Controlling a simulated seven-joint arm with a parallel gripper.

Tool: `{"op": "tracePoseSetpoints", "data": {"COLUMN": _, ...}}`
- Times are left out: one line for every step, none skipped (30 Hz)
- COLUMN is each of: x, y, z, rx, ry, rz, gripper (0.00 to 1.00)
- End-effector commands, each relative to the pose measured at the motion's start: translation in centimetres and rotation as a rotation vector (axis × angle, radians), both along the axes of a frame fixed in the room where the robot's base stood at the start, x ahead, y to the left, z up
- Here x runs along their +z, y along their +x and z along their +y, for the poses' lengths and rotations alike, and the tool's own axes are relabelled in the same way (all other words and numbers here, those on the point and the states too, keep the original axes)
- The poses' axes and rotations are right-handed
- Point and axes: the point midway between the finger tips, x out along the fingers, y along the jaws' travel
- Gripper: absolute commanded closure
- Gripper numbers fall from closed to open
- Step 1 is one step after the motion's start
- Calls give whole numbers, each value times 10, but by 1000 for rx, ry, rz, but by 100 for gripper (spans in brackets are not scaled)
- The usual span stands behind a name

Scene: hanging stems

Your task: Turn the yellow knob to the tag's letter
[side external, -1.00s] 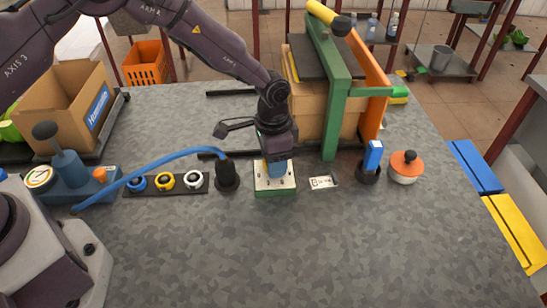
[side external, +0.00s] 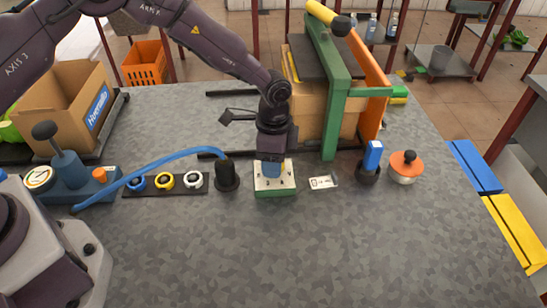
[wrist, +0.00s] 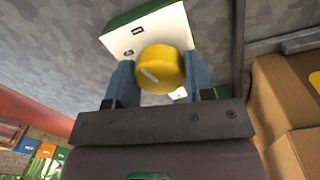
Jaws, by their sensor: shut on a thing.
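The yellow knob (wrist: 160,69) shows in the wrist view with a pale pointer line on its face, on a white-topped panel box (wrist: 150,32). My gripper (wrist: 158,82) has its two blue fingers shut on the knob, one on each side. In the side view my gripper (side external: 271,168) points down onto the green-sided box (side external: 275,192) and hides the knob.
A black strip with blue, yellow and white rings (side external: 166,182) and a black holder with a blue hose (side external: 227,176) stand left. A blue-topped piece (side external: 372,158) and an orange-lidded pot (side external: 405,167) stand right. A green frame (side external: 336,95) rises behind. The front table is clear.

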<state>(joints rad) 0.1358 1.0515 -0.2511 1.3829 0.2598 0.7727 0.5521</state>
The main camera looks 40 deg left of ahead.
Motion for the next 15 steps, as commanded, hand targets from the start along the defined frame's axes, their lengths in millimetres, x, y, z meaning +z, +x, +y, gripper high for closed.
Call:
{"op": "tracePoseSetpoints", "data": {"x": 1, "y": -1, "z": 0, "rx": -3, "ry": 1, "rz": 3, "gripper": 75}}
{"op": "tracePoseSetpoints", "data": {"x": 1, "y": -1, "z": 0, "rx": -3, "ry": 0, "rz": 3, "gripper": 75}}
{"op": "tracePoseSetpoints", "data": {"x": 1, "y": -1, "z": 0, "rx": -3, "ry": 1, "rz": 3, "gripper": 75}}
{"op": "tracePoseSetpoints", "data": {"x": 1, "y": -1, "z": 0, "rx": -3, "ry": 0, "rz": 3, "gripper": 75}}
{"op": "tracePoseSetpoints", "data": {"x": 1, "y": -1, "z": 0, "rx": -3, "ry": 0, "rz": 3, "gripper": 75}}
{"op": "tracePoseSetpoints", "data": {"x": 1, "y": -1, "z": 0, "rx": -3, "ry": 0, "rz": 3, "gripper": 50}}
{"op": "tracePoseSetpoints", "data": {"x": 1, "y": -1, "z": 0, "rx": -3, "ry": 1, "rz": 2, "gripper": 43}}
{"op": "tracePoseSetpoints", "data": {"x": 1, "y": 0, "z": 0, "rx": -3, "ry": 1, "rz": 2, "gripper": 36}}
{"op": "tracePoseSetpoints", "data": {"x": 1, "y": -1, "z": 0, "rx": -2, "ry": 1, "rz": 2, "gripper": 27}}
{"op": "tracePoseSetpoints", "data": {"x": 1, "y": 0, "z": 0, "rx": -2, "ry": 0, "rz": 1, "gripper": 27}}
{"op": "tracePoseSetpoints", "data": {"x": 1, "y": 0, "z": 0, "rx": -2, "ry": 0, "rz": 1, "gripper": 27}}
{"op": "tracePoseSetpoints", "data": {"x": 1, "y": 0, "z": 0, "rx": -2, "ry": 0, "rz": 1, "gripper": 27}}
{"op": "tracePoseSetpoints", "data": {"x": 1, "y": 0, "z": 0, "rx": -1, "ry": 0, "rz": 1, "gripper": 27}}
{"op": "tracePoseSetpoints", "data": {"x": 1, "y": 0, "z": 0, "rx": -1, "ry": 0, "rz": 1, "gripper": 27}}
{"op": "tracePoseSetpoints", "data": {"x": 0, "y": 0, "z": 0, "rx": -1, "ry": 0, "rz": 1, "gripper": 27}}
